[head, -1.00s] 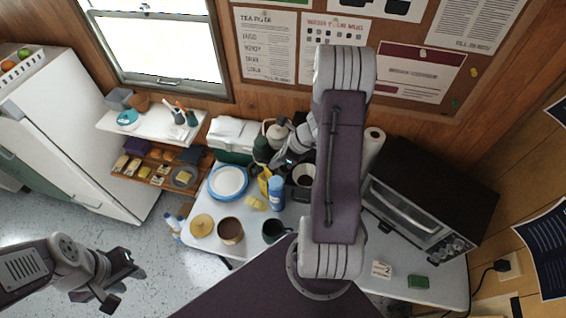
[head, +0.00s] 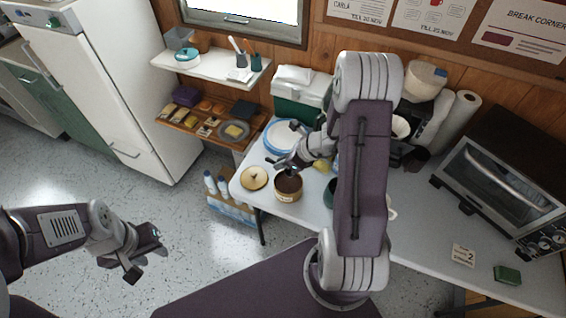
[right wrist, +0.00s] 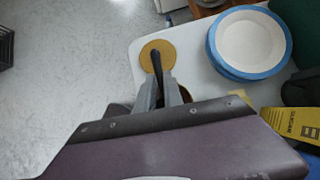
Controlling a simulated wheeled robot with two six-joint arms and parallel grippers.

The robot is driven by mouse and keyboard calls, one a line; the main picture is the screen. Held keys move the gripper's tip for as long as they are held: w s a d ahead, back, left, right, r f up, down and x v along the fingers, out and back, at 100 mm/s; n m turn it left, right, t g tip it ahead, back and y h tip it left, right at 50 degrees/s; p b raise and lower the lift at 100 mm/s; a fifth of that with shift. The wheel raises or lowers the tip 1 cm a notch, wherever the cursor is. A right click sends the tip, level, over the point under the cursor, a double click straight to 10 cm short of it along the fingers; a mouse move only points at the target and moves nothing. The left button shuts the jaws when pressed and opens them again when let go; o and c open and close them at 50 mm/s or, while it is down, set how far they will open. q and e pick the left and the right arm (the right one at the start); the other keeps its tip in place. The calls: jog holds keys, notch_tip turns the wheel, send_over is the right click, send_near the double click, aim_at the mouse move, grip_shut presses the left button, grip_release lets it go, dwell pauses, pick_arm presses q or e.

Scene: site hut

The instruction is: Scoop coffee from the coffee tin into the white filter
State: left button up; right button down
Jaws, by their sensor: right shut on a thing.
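The coffee tin (head: 288,190), a round brown tin open at the top, stands near the table's front left edge. My right gripper (head: 284,164) is just above it, shut on a dark handle (right wrist: 157,64) that I take to be the scoop's. The scoop's bowl is hidden. In the right wrist view, a brown sliver of the tin (right wrist: 186,95) shows beside the fingers (right wrist: 160,94). The white filter (head: 401,127) is partly hidden behind my right arm, at the dark coffee maker. My left gripper (head: 145,257) is open and empty over the floor.
A tan round lid (head: 254,178) lies left of the tin, with blue-rimmed plates (head: 273,140) behind. A dark green mug (head: 331,195) stands right of the tin, partly covered by my arm. A toaster oven (head: 500,185) and a paper roll (head: 456,120) stand further right.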

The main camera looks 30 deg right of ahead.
aim_at(286, 171)
jog(key=shift+s+d+f+t+y+b, duration=0.1)
jog(key=shift+s+f+t+y+b, duration=0.3)
jog(key=shift+b, duration=1)
jog(key=shift+w+d+f+t+y+b, duration=0.15)
jog(key=shift+f+t+b, duration=0.45)
jog(key=shift+b, duration=0.75)
jog(key=shift+s+d+f+t+y+b, duration=0.1)
jog(key=shift+s+f+t+y+b, duration=0.2)
jog(key=shift+f+b, duration=0.8)
jog(key=b, duration=0.1)
jog(key=f, duration=0.1)
jog(key=f+b, duration=0.1)
jog(key=shift+s+d+b, duration=0.25)
jog(key=shift+s+b, duration=0.05)
jog(key=shift+f+b, duration=0.7)
jog(key=shift+f, duration=0.1)
jog(key=shift+s+d+r, duration=0.1)
